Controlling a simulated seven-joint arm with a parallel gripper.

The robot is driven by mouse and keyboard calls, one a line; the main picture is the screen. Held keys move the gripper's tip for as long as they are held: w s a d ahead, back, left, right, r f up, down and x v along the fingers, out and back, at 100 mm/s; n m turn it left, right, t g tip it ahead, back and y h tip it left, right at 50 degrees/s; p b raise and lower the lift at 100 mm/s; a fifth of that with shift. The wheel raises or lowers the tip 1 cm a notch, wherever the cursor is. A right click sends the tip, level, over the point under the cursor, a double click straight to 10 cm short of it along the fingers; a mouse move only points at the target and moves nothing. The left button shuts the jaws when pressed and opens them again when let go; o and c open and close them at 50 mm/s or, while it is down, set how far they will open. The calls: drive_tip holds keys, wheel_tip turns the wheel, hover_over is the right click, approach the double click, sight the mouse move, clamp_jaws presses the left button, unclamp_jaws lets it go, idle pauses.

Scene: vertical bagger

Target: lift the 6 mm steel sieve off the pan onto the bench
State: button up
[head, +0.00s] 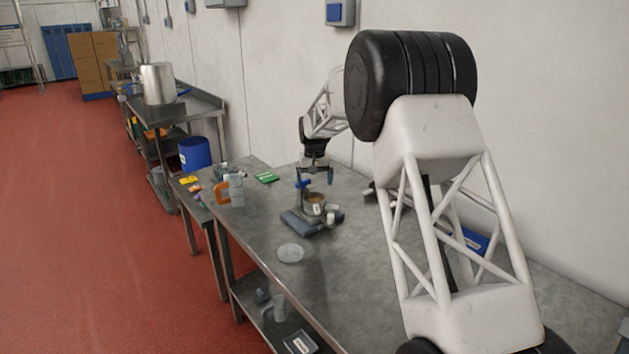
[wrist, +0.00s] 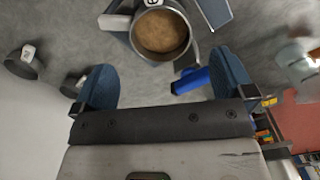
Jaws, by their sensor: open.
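A round metal vessel with a steel rim and brown granular contents (wrist: 161,33) stands at the top middle of the wrist view. It shows in the head view (head: 314,201) on a dark flat base (head: 299,224). A pale tag with a dark mark sits at its rim. I cannot tell the sieve from the pan or read its mesh size. My gripper (head: 314,180) is open above the vessel, with blue-padded fingers (wrist: 165,68) apart and nothing between them. The vessel lies ahead of the fingertips in the wrist view.
A blue part (wrist: 190,80) juts beside the vessel near the right finger. Tagged metal cups (wrist: 22,64) stand left in the wrist view. A clear dish (head: 291,253), an orange-handled container (head: 229,191) and a green card (head: 266,177) lie on the bench. The bench (head: 345,262) is bare right of the dish.

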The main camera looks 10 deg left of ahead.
sight(315, 193)
drive_tip(key=shift+f, duration=0.15)
drive_tip(key=shift+f, duration=3.7)
drive_tip(key=c, duration=0.8)
drive_tip(key=shift+r, duration=1.2)
drive_tip(key=shift+r, duration=1.55)
